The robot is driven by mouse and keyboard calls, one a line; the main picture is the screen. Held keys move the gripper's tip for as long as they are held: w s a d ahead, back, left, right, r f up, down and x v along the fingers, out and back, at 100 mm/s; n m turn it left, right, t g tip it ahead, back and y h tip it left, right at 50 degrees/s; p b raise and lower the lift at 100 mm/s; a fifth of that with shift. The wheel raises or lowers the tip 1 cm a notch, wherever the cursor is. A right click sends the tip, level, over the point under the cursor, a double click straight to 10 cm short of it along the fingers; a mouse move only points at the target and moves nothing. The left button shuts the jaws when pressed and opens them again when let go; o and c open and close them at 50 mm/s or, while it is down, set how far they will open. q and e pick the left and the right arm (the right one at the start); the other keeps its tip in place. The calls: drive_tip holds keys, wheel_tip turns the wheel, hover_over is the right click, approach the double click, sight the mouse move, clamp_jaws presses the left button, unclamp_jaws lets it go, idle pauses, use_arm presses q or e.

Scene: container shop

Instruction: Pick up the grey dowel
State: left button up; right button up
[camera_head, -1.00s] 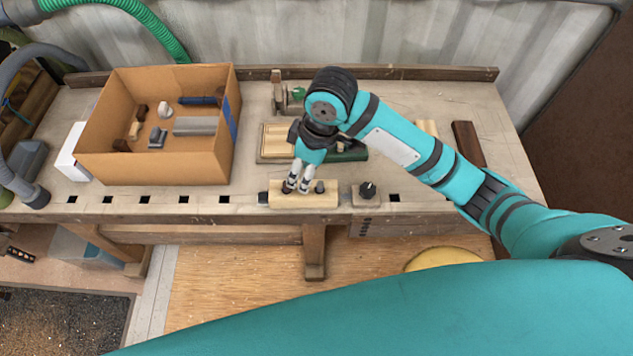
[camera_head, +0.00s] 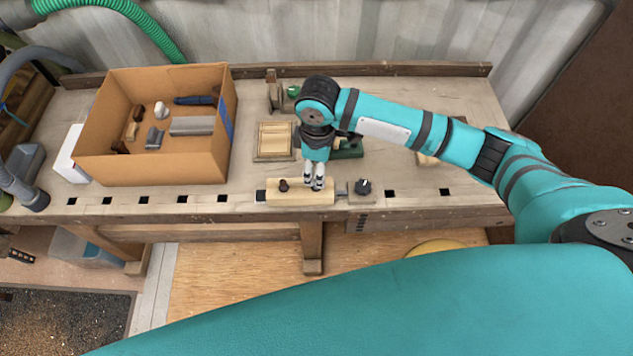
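A light wooden block (camera_head: 318,198) lies at the front of the workbench. A dark reddish-brown dowel (camera_head: 283,185) stands at the left of its top. My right gripper (camera_head: 314,187) points down at the right part of the block, with its two fingers close together at the block's top. The grey dowel cannot be made out now; the fingers cover the spot where a grey peg showed earlier. I cannot tell whether the fingers are closed on it. My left gripper is not in view.
A cardboard box (camera_head: 190,158) with several small parts stands at the left of the bench. A black knob (camera_head: 363,187) sits right of the block. A wooden tray (camera_head: 260,156) and a green object (camera_head: 348,150) lie behind it.

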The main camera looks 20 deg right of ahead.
drive_tip(key=shift+w+a+f+p, duration=0.1)
drive_tip(key=shift+f+p, duration=0.6)
drive_tip(key=shift+f, duration=2.35)
drive_tip(key=shift+c, duration=0.4)
drive_tip(key=c, duration=0.8)
